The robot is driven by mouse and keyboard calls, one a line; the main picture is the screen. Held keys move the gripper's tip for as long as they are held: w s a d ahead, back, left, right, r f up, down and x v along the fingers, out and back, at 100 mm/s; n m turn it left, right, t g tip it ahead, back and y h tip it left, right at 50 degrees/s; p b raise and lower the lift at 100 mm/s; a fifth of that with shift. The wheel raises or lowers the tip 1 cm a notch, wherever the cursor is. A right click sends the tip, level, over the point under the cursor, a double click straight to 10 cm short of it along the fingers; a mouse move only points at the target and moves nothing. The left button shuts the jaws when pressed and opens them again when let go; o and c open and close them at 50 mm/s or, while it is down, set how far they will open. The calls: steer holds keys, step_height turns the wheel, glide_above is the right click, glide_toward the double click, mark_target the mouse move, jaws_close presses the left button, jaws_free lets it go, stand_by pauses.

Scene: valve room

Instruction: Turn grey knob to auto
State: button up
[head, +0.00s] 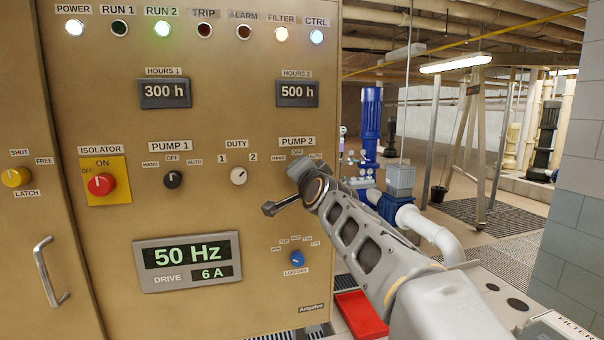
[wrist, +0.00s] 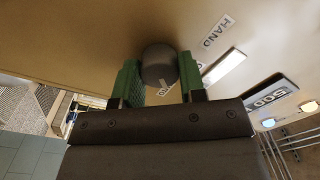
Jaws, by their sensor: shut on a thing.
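The grey knob (wrist: 157,64) under the PUMP 2 label (head: 297,142) sits between the two green fingers of my gripper (wrist: 158,84) in the wrist view. A finger is at each side of it, and the gripper is shut on it. A short pale mark on the knob points toward the bottom of the wrist view. In the head view my gripper (head: 302,176) covers most of this knob, so its pointer is hidden there. The HAND, OFF and AUTO labels show around it, with the AUTO label (head: 315,156) at the upper right.
A dark PUMP 1 knob (head: 173,180), a white DUTY knob (head: 238,176), a red isolator (head: 101,184) and a blue knob (head: 297,258) are on the same panel. A red tray (head: 360,314) lies below my arm. Blue pump machinery (head: 371,125) stands to the right.

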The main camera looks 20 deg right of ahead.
steer(key=shift+m, duration=0.3)
stand_by(0.4)
steer(key=o, duration=0.9)
steer(key=s, duration=1.4)
steer(key=shift+d+f+p, duration=0.1)
steer(key=shift+f+p, duration=0.05)
steer(key=shift+p, duration=0.2)
steer(key=s+f+n+g, duration=0.3)
steer(key=s+f+g, duration=0.1)
steer(key=f, duration=0.6)
steer(key=s+f+n+g, duration=0.4)
steer(key=f+g, duration=0.1)
steer(key=f, duration=0.5)
steer(key=s+f+n+g, duration=0.3)
steer(key=s+f+g, duration=0.1)
steer(key=f, duration=0.6)
steer(key=shift+s+f+n+g, duration=0.3)
steer(key=shift+s+f, duration=0.1)
steer(key=shift+s, duration=0.15)
